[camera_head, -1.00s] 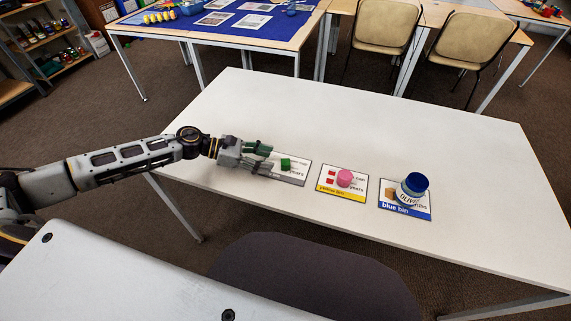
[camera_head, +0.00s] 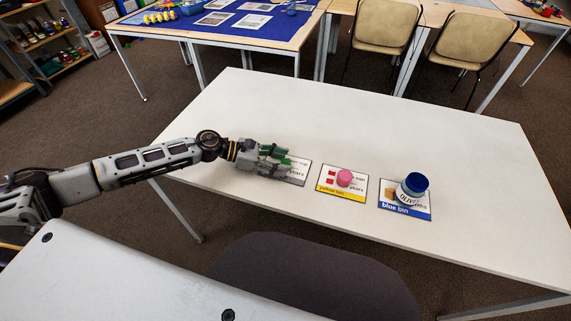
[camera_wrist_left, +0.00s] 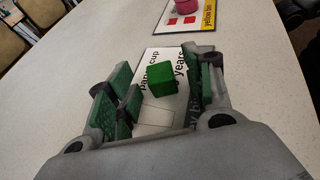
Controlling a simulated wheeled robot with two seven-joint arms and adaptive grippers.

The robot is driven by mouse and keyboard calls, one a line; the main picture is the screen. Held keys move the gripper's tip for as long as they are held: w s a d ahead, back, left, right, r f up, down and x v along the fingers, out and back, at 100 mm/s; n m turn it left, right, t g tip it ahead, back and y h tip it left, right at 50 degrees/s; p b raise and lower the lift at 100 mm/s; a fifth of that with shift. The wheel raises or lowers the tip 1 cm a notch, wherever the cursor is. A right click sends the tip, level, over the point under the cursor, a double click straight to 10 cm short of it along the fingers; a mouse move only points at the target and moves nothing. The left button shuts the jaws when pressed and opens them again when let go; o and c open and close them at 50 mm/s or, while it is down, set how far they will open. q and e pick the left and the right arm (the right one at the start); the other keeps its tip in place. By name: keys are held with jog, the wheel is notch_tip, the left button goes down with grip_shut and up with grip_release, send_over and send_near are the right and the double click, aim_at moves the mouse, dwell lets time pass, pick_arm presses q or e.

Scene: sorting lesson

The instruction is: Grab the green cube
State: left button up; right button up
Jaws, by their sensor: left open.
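The green cube (camera_wrist_left: 162,80) sits on a printed card (camera_wrist_left: 178,57) in the left wrist view, between the fingertips of my left gripper (camera_wrist_left: 158,88). The gripper is open, with green-padded fingers on both sides of the cube and gaps beside it. In the head view my left gripper (camera_head: 277,156) is low over the left card (camera_head: 299,172), and its fingers hide most or all of the cube. My right gripper is not in view.
To the right of the gripper, a pink object (camera_head: 344,178) stands on the yellow bin card (camera_head: 341,197). Farther right, a blue-lidded jar (camera_head: 413,187) stands on the blue bin card (camera_head: 405,211). The white table (camera_head: 350,120) is clear behind the cards.

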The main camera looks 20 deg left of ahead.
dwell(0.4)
pick_arm(q)
jog(key=c, duration=1)
jog(key=shift+r, duration=0.15)
